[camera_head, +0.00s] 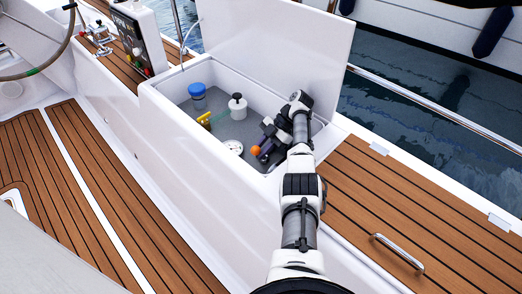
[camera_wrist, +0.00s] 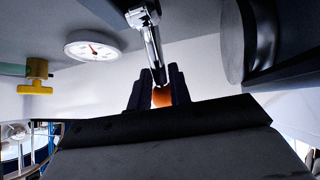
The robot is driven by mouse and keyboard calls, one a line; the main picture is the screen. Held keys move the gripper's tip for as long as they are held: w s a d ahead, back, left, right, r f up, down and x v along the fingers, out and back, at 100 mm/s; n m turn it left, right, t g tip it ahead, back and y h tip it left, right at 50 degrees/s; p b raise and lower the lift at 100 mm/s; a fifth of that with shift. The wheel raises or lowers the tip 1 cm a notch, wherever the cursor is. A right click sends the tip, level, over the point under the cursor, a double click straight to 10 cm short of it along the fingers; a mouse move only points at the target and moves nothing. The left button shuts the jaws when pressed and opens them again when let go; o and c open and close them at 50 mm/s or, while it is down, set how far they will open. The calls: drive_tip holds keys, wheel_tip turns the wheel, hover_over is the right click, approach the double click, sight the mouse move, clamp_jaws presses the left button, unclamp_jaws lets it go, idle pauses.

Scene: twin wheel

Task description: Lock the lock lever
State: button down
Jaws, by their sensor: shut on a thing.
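The lock lever shows in the wrist view as a metal bar (camera_wrist: 151,45) ending in an orange knob (camera_wrist: 162,97). The knob also shows in the head view (camera_head: 256,150), inside the open locker. My gripper (camera_wrist: 158,82) has one dark finger on each side of the lever's knob end and is shut on it. In the head view my gripper (camera_head: 264,154) reaches down into the locker, right beside the knob. My arm and gripper hide the lever's base in the head view.
The open locker (camera_head: 152,92) has a raised lid (camera_head: 285,38) behind. Inside are a blue-topped container (camera_head: 197,91), a white canister with a black knob (camera_head: 237,107), a yellow handle (camera_head: 204,119) and a round gauge (camera_head: 233,147). Teak deck (camera_head: 410,205) lies to the right.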

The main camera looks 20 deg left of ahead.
drive_tip(key=c, duration=1.3)
unclamp_jaws()
wheel_tip(320, 180, up, 20)
drive_tip(key=p, duration=1.1)
